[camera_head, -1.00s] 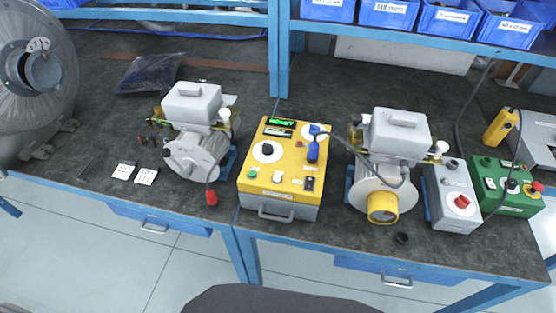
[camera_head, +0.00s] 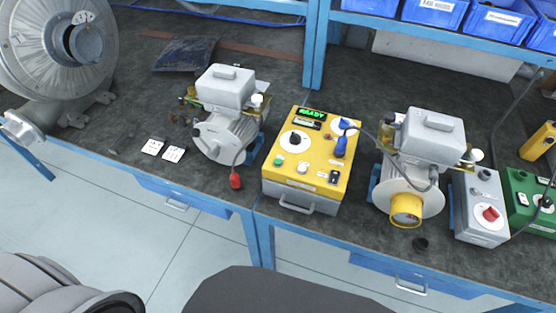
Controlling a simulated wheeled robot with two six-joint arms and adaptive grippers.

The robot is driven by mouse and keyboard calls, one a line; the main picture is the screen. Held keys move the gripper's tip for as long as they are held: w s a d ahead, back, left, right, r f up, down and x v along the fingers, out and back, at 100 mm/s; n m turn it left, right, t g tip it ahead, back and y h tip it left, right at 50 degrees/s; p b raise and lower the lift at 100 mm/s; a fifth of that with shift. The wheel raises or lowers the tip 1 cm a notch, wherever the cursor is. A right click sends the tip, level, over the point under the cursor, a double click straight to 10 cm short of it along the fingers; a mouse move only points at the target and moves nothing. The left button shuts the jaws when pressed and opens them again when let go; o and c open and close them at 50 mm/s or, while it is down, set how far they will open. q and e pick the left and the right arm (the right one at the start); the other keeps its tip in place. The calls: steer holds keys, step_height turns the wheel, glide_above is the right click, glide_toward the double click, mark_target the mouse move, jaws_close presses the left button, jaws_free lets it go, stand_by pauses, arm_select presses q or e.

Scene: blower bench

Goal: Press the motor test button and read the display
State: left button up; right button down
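The yellow test box (camera_head: 322,173) stands on the bench in the middle of the view, its front handle facing me. Its green display (camera_head: 312,114) is lit and appears to read READY. A green button (camera_head: 278,162) and a white button (camera_head: 301,168) sit on its lower panel, with a black rocker switch (camera_head: 333,177) to their right. A black knob on a white dial (camera_head: 295,140) is above them. A blue plug (camera_head: 341,146) is at the box's right side. Neither gripper shows; only part of my arm is at the lower left.
A grey motor (camera_head: 225,130) with a red plug (camera_head: 236,181) stands left of the box. Another motor (camera_head: 425,150) with a yellow cap stands right. Grey (camera_head: 482,215) and green (camera_head: 530,200) control boxes are farther right. A large blower (camera_head: 55,55) is left. Blue bins line the shelf.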

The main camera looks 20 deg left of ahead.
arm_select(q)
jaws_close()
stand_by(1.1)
